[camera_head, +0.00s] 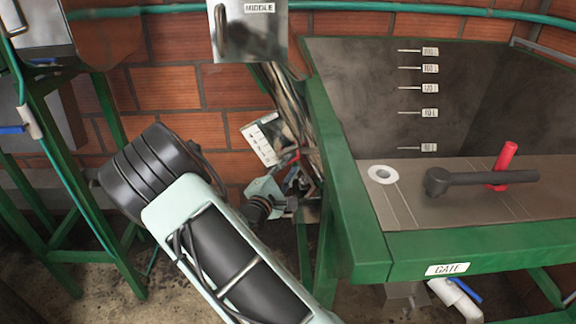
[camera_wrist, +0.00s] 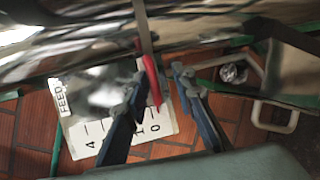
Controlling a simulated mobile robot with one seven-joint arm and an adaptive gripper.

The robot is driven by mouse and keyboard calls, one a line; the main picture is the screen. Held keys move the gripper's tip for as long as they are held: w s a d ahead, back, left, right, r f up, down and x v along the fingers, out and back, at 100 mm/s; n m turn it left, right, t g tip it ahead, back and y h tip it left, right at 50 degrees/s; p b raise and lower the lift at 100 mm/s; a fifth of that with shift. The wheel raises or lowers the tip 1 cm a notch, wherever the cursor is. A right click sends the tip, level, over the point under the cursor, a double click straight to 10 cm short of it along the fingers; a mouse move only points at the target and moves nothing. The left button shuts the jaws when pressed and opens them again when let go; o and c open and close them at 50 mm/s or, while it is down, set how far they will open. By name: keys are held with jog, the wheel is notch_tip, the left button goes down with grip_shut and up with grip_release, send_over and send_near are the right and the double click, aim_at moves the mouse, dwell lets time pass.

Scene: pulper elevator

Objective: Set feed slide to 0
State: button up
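The feed scale plate (camera_wrist: 88,140) is white, with black ticks and the label FEED. In the head view my gripper (camera_head: 300,186) is small and partly hidden in clutter.
A green-framed tank (camera_head: 345,215) marked GATE, with a black lever (camera_head: 480,178) and a red handle (camera_head: 505,160), stands to the right. A metal box (camera_head: 248,35) labelled MIDDLE hangs above. A green stand (camera_head: 60,170) is at left. A brick wall (camera_head: 190,100) is behind.

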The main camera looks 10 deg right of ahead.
jog(key=shift+r, duration=0.15)
jog(key=v, duration=1.2)
jog(key=shift+a, duration=0.1)
